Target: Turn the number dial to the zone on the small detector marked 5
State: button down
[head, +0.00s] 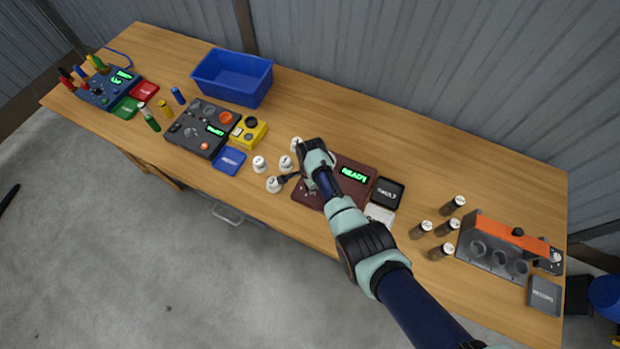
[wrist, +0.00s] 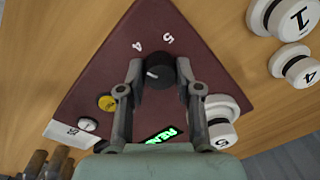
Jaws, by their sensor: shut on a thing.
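The number dial (wrist: 160,72) is a black knob with a white mark on the dark red panel (wrist: 105,65). The panel shows "4" and "5" printed beside the dial, and in the head view (head: 341,199) its green display is lit. My gripper (wrist: 159,69) has one finger on each side of the dial and is shut on it. In the head view my gripper (head: 297,178) hides the dial. A small white detector (wrist: 222,134), marked with what looks like a 5, sits at the panel's right side in the wrist view. I cannot read the dial's exact setting.
Several white detectors (head: 259,163) stand left of the panel. A black card (head: 388,192) and a white card (head: 380,214) lie at its right. Brown bottles (head: 421,230) and a grey-orange rack (head: 490,247) stand farther right. A blue bin (head: 232,78) stands at the back.

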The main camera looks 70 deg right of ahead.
jog(key=m, duration=1.1)
jog(key=shift+w+g+b, duration=0.1)
jog(key=shift+g+b, duration=0.2)
jog(key=shift+b, duration=0.1)
jog(key=shift+m, duration=1.8)
jog(key=c, duration=0.8)
grip_release()
